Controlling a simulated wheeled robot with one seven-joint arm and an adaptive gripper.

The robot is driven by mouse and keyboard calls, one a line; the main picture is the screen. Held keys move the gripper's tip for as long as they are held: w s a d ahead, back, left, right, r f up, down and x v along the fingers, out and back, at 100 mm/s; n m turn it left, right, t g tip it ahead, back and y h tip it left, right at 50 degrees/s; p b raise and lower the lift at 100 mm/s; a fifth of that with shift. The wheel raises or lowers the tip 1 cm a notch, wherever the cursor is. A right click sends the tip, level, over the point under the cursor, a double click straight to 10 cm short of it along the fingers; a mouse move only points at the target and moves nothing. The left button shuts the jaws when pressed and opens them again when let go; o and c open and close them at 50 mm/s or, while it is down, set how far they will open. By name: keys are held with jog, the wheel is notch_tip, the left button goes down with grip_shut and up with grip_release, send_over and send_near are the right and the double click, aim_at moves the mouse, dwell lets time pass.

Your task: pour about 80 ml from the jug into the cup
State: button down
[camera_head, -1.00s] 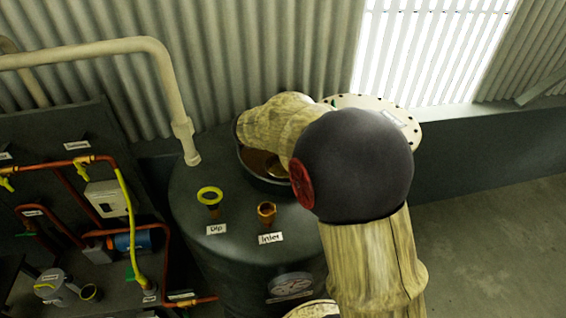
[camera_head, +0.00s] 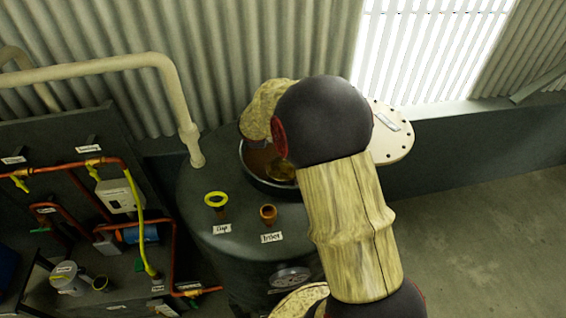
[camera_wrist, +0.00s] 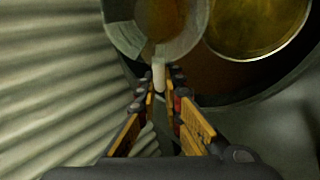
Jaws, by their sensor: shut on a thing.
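In the wrist view my gripper (camera_wrist: 163,80) is shut on the pale handle of the jug (camera_wrist: 188,42). The jug looks clear or greyish, with brown showing inside or through it. The top of the frame cuts it off, and I cannot tell its tilt or its level. A round brass-coloured cup (camera_wrist: 258,28) is just right of the jug, inside a dark round pan. In the head view the cup (camera_head: 281,171) shows partly in the pan beside my arm. My gripper and the jug are hidden behind my arm there.
The dark pan (camera_head: 252,180) with a brown inside stands on a dark drum (camera_head: 205,175). A yellow-ringed dip fitting (camera_head: 215,199) and an inlet fitting (camera_head: 268,213) stick up in front. A corrugated wall (camera_head: 230,50) is close behind. Pipes and valves fill the left.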

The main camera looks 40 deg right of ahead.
jog(key=shift+w+d+r+p, duration=0.1)
jog(key=shift+r+p, duration=0.2)
jog(key=shift+p, duration=1.4)
jog(key=shift+d+f+g, duration=0.1)
jog(key=shift+f+g, duration=0.05)
jog(key=shift+g, duration=0.15)
jog(key=shift+w+d+y, duration=0.1)
jog(key=shift+w+y, duration=0.05)
jog(key=shift+y, duration=0.15)
jog(key=shift+w, duration=0.1)
jog(key=shift+w+d+g+y, duration=0.35)
jog(key=shift+d+g+y, duration=0.15)
jog(key=shift+g, duration=0.1)
jog(key=shift+w+d+f+g+y, duration=0.45)
jog(key=shift+f+g+y, duration=0.2)
jog(key=shift+f, duration=0.2)
jog(key=shift+w+d+f+g+y, duration=0.45)
jog(key=shift+f+g+y, duration=0.2)
jog(key=shift+f, duration=0.25)
jog(key=shift+w+d+f+g+y, duration=0.35)
jog(key=shift+w+f+g+y, duration=0.3)
jog(key=shift+f, duration=0.2)
jog(key=shift+s, duration=0.1)
